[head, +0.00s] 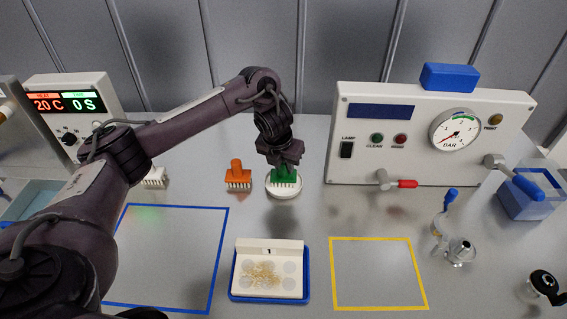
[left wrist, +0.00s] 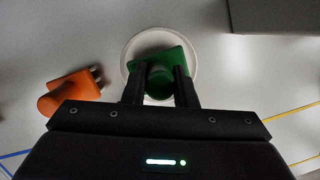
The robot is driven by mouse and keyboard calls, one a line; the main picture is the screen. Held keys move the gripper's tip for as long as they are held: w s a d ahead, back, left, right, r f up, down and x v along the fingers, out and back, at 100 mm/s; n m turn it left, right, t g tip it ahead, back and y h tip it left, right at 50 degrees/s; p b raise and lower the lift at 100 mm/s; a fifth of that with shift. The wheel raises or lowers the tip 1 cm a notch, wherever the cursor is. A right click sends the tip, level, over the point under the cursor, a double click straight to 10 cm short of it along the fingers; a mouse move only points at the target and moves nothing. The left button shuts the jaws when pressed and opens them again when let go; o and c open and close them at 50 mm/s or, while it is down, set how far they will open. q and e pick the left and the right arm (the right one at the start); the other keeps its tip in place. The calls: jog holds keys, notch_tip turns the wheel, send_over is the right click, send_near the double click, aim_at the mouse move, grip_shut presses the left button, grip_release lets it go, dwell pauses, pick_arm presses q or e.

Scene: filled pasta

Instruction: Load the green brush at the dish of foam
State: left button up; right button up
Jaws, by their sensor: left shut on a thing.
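The green brush (head: 284,174) is upright, bristles down, at the white round dish (head: 283,192). My left gripper (head: 281,160) is above it and shut on its handle. In the left wrist view the green brush (left wrist: 160,68) sits between the two fingers of my left gripper (left wrist: 160,88), with the dish (left wrist: 128,52) under and around it. The foam in the dish is hard to make out, and I cannot tell how firmly the bristles touch it. My right gripper is not in view.
An orange brush (head: 237,176) stands just left of the dish, and a white brush (head: 154,178) farther left. The gauge panel (head: 430,165) stands behind right. The yellow-taped area (head: 375,240) is clear.

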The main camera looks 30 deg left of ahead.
pick_arm(q)
jog(key=shift+f+b, duration=0.3)
jog(key=shift+f, duration=0.15)
jog(key=shift+f, duration=0.1)
dwell(1.0)
notch_tip(320, 180, up, 7)
jog(key=p, duration=0.6)
jog(key=shift+p, duration=0.35)
dwell(0.6)
